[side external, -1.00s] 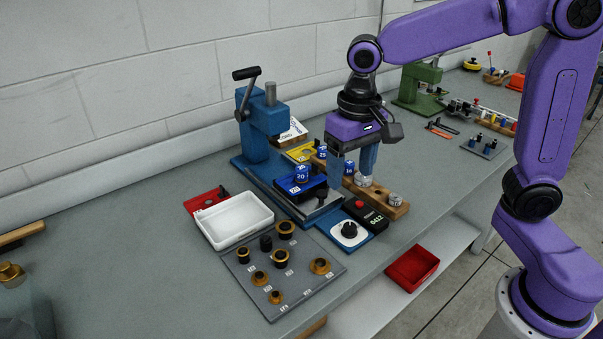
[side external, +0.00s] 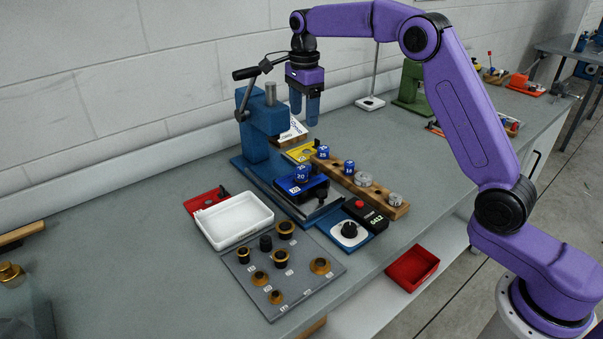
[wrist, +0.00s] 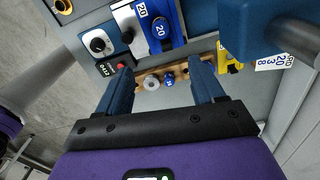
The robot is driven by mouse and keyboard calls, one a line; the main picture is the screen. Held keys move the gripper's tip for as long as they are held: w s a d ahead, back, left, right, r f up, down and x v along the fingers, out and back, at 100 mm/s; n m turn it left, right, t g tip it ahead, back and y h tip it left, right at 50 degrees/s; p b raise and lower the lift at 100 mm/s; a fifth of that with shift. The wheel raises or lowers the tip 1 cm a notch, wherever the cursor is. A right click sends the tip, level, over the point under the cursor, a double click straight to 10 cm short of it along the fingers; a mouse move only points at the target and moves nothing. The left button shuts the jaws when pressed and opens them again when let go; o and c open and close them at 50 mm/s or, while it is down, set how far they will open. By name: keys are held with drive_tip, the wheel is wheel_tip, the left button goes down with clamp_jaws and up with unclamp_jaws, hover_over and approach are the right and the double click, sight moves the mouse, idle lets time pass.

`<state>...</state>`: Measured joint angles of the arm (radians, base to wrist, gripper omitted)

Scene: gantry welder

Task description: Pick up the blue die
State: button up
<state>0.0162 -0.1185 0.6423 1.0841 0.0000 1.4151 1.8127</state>
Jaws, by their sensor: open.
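Several blue pieces are in view, and I cannot tell for certain which is the blue die. Two small blue numbered cylinders, one marked 25 (side external: 323,152) and one marked 16 (side external: 349,167), stand in the wooden rack (side external: 379,193). Another blue piece marked 20 (side external: 302,173) sits on the press's dark blue block. My gripper (side external: 304,119) is open and empty, fingers down, raised above the bench beside the press head. In the wrist view, a blue cylinder (wrist: 168,78) shows between my open fingers (wrist: 162,72), well below them.
The blue press (side external: 262,120) with its lever stands close left of my gripper. Silver cylinders (side external: 363,179) share the rack. A white tray (side external: 236,220), a grey plate with brass parts (side external: 283,270) and a control box (side external: 366,214) lie nearer.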

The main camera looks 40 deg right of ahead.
approach(301, 167)
drive_tip(key=f, duration=0.5)
drive_tip(key=shift+s+d+f, duration=0.1)
drive_tip(key=shift+s+d, duration=0.1)
drive_tip(key=shift+d, duration=0.1)
drive_tip(key=shift+w+a+f, duration=0.1)
drive_tip(key=shift+a+f, duration=0.1)
drive_tip(key=shift+f, duration=1.15)
drive_tip(key=shift+a+f, duration=0.15)
drive_tip(key=shift+f, duration=1.2)
clamp_jaws()
